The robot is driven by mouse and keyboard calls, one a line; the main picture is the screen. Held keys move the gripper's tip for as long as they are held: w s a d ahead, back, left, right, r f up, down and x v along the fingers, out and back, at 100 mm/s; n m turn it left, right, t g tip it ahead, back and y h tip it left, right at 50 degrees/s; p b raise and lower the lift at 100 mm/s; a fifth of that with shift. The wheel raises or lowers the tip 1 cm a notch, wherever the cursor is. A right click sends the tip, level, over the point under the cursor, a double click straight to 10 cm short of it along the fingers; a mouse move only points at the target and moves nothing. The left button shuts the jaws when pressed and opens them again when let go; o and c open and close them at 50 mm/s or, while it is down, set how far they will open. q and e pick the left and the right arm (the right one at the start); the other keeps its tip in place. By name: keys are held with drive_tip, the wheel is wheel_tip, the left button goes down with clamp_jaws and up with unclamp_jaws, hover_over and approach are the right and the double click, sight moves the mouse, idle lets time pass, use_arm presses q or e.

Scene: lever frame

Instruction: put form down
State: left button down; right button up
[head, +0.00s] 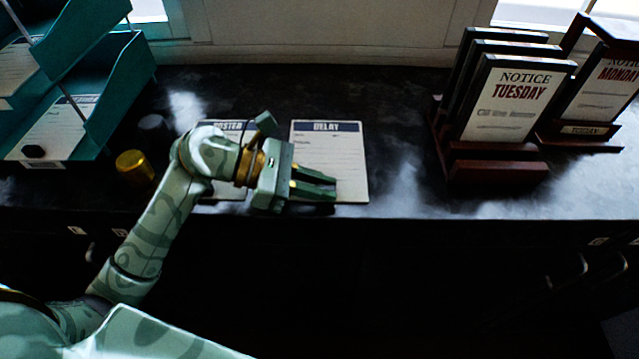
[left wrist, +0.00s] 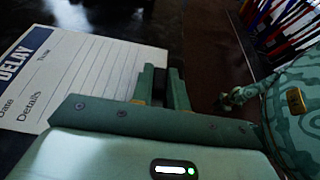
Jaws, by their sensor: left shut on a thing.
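The white form headed DELAY (head: 325,150) lies on the dark counter in the head view, its lower part under my left gripper (head: 335,188). The gripper's fingers point right across the form's lower edge and are close together, shut on the form. In the left wrist view the form (left wrist: 90,80) appears flat to the left of the fingers (left wrist: 164,74). The exact grip at the fingertips is hard to see. A second form (head: 228,125), with a dark header, is next to it on the left, mostly hidden by my left arm. My right gripper cannot be made out.
Teal stacked trays (head: 125,95) with papers stand at the left. A yellow cylinder (head: 135,166) stands near my arm. A dark red rack (head: 495,170) holds several notices reading TUESDAY, beside a MONDAY stand (head: 600,90). The counter between the DELAY form and the rack is clear.

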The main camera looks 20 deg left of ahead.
use_arm(q)
drive_tip(key=shift+f, duration=0.1)
drive_tip(key=c, duration=1.4)
unclamp_jaws()
drive_tip(key=shift+o, duration=0.2)
drive_tip(key=shift+a+r, duration=0.2)
drive_tip(key=b+v, duration=0.1)
drive_tip(key=v, duration=1)
drive_tip(key=shift+s+a+r, duration=0.1)
drive_tip(key=shift+a, duration=0.15)
